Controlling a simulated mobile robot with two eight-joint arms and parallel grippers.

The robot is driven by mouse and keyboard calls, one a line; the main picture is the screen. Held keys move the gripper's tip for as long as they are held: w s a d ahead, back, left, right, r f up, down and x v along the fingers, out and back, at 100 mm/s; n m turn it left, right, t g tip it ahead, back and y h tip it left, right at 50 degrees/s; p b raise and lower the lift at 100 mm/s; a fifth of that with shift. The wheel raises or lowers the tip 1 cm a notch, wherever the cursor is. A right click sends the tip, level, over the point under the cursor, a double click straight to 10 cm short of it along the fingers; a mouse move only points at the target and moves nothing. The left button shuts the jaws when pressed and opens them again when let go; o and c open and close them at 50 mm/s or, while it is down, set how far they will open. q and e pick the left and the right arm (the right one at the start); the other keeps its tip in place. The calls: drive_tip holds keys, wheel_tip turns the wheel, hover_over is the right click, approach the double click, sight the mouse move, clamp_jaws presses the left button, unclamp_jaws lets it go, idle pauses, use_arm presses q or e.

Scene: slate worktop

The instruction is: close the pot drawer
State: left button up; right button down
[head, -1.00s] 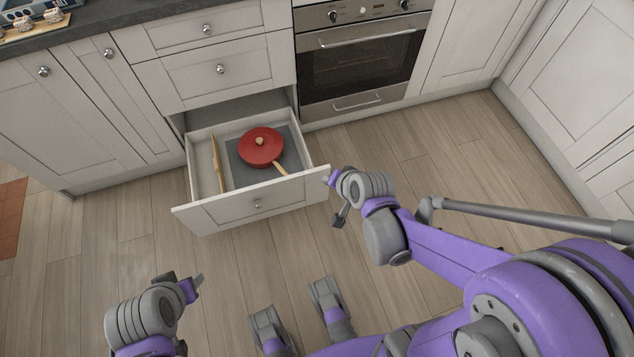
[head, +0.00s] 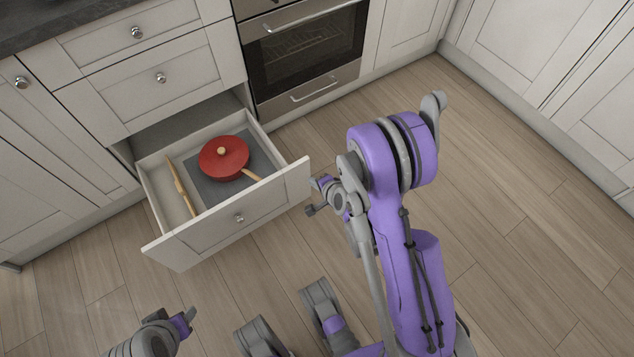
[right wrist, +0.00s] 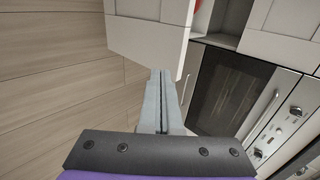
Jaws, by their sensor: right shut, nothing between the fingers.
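My right gripper (head: 312,196) is just off the right end of the drawer front. In the right wrist view its fingers (right wrist: 160,101) are shut and empty, pointing at the edge of the drawer front (right wrist: 147,35); I cannot tell whether they touch. My left gripper (head: 187,319) is low at the left, away from the drawer; its jaw state is unclear.
A long wooden utensil (head: 181,187) lies along the drawer's left side. An oven (head: 306,50) is built in right of the drawers. White cabinets stand at left and right. The wooden floor (head: 520,220) is clear on the right.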

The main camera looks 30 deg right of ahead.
sight(297, 168)
drive_tip(key=w+f, duration=0.1)
drive_tip(key=w, duration=0.1)
drive_tip(key=w+f, duration=0.1)
drive_tip(key=w, duration=0.1)
drive_tip(key=w+f+b, duration=0.1)
drive_tip(key=w, duration=0.1)
drive_tip(key=shift+w+a+f, duration=0.15)
drive_tip(key=shift+w, duration=0.6)
drive_tip(key=shift+w, duration=0.1)
